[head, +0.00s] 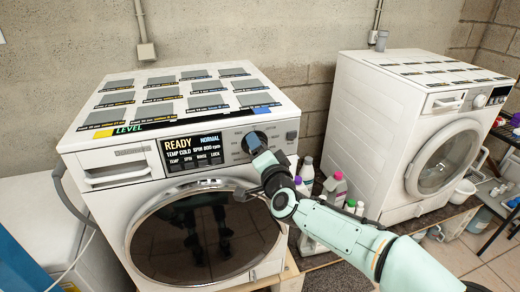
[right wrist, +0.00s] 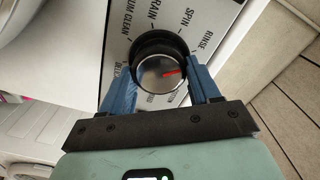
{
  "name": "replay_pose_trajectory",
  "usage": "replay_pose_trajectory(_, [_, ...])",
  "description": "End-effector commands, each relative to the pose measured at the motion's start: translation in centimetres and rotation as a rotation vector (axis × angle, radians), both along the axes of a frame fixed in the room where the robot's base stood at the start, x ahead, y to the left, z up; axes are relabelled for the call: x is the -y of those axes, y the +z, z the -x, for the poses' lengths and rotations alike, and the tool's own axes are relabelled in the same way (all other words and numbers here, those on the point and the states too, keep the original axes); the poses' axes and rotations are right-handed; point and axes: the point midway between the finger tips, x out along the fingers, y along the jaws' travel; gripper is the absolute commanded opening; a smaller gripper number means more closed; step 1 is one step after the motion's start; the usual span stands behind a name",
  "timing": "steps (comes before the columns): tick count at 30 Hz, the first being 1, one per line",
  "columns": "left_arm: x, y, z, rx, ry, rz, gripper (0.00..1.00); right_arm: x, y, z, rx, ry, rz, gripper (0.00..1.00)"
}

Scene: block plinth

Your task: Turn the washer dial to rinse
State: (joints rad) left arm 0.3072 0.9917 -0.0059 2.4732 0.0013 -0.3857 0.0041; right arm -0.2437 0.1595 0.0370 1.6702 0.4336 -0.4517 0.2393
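The washer dial (head: 254,139) is on the front panel of the near washer (head: 105,205), right of its lit display. In the right wrist view the dial (right wrist: 161,74) has a black rim and silver face. Its red mark points right, slightly upward, below the direction of the RINSE label (right wrist: 206,40). My right gripper (head: 262,160) is at the dial from the front; its blue fingers (right wrist: 161,85) lie on both sides of the rim and appear to touch it. They hide some labels. My left gripper is not in view.
The display (head: 192,149) reads READY, NORMAL. The round door (head: 205,235) is below my gripper. Several bottles (head: 335,187) stand right of the washer, and a second washer (head: 380,125) is farther right. Label tiles (head: 160,95) cover the near washer's top.

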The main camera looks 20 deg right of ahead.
Motion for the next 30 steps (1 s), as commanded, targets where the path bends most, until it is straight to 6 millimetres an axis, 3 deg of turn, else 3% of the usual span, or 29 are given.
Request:
replay_pose_trajectory(1, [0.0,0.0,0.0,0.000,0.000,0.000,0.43,0.0,-0.1,0.0,-0.001,0.000,0.000,0.77])
replay_pose_trajectory(2, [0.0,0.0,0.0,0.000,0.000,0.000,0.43,0.0,-0.1,0.0,-0.001,0.000,0.000,0.86])
replay_pose_trajectory(14, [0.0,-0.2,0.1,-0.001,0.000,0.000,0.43,0.0,0.0,0.7,-0.001,0.001,-0.001,0.86])
replay_pose_trajectory(30, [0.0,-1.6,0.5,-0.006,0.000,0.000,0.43,0.4,0.0,11.4,0.000,0.001,-0.001,0.86])
